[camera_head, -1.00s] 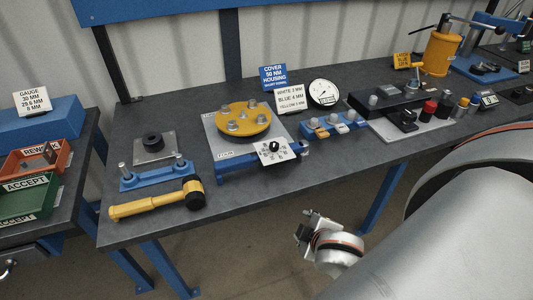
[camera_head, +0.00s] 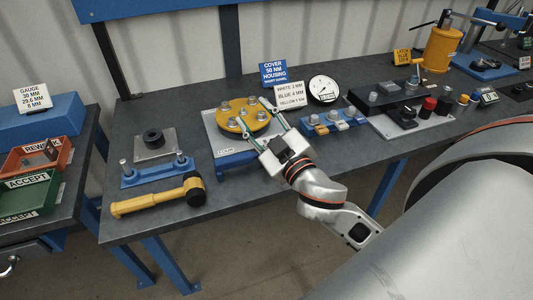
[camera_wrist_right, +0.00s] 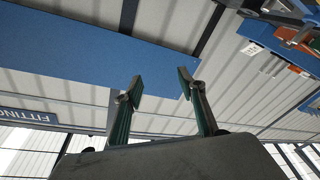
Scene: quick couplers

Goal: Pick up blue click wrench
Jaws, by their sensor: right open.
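A blue rack (camera_head: 360,119) on the bench holds small torque wrenches with short handles. A yellow handle (camera_head: 321,131) and a white handle (camera_head: 342,127) show at its front. I cannot clearly pick out the blue click wrench against the blue rack. My right gripper (camera_head: 254,111) is open and empty, to the left of the rack, in front of the right side of the yellow round plate (camera_head: 236,109). My left gripper is not in view.
A sign (camera_head: 290,95) and a dial gauge (camera_head: 323,89) stand behind the rack. A black fixture (camera_head: 384,103) is to its right. A yellow mallet (camera_head: 155,201) and blue bracket (camera_head: 150,177) lie at the left. Bare bench shows in front of the rack.

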